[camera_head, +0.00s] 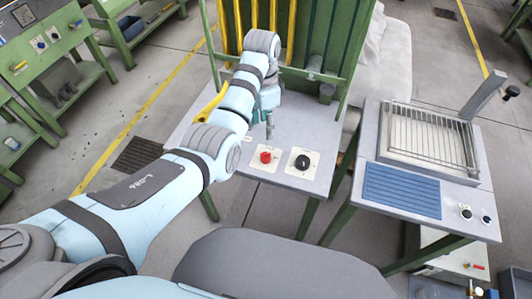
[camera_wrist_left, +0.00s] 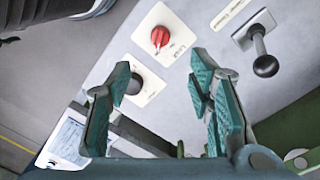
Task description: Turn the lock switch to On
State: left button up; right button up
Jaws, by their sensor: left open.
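A red rotary knob (camera_head: 265,157) on a white square plate sits on the grey top of the green bench. In the left wrist view the red knob (camera_wrist_left: 160,37) lies beyond my fingertips; small lettering by it is hard to read, perhaps "Lock". A black rotary knob (camera_head: 302,161) on a similar plate is beside it. In the wrist view the black knob (camera_wrist_left: 134,84) is partly hidden by the left finger. My left gripper (camera_head: 269,132) is open and empty, above the bench and apart from both knobs; its spread fingers show in the wrist view (camera_wrist_left: 163,72).
A lever with a black ball (camera_wrist_left: 265,64) stands on the panel, right of the fingers in the wrist view. Green panels with yellow bars (camera_head: 330,40) rise behind the bench. A side table with a wire rack (camera_head: 428,135) and blue slatted mat (camera_head: 402,190) stands right.

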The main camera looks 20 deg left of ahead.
aim_at(265, 153)
pick_arm(q)
jog(key=f+b, duration=0.1)
jog(key=f, duration=0.3)
jog(key=f+b, duration=0.1)
jog(key=f, duration=0.4)
jog(key=f+b, duration=0.1)
jog(key=f, duration=0.3)
jog(key=shift+s+d+f+b, duration=0.15)
jog(key=shift+s+f+b, duration=0.15)
jog(key=shift+b, duration=0.05)
grip_shut()
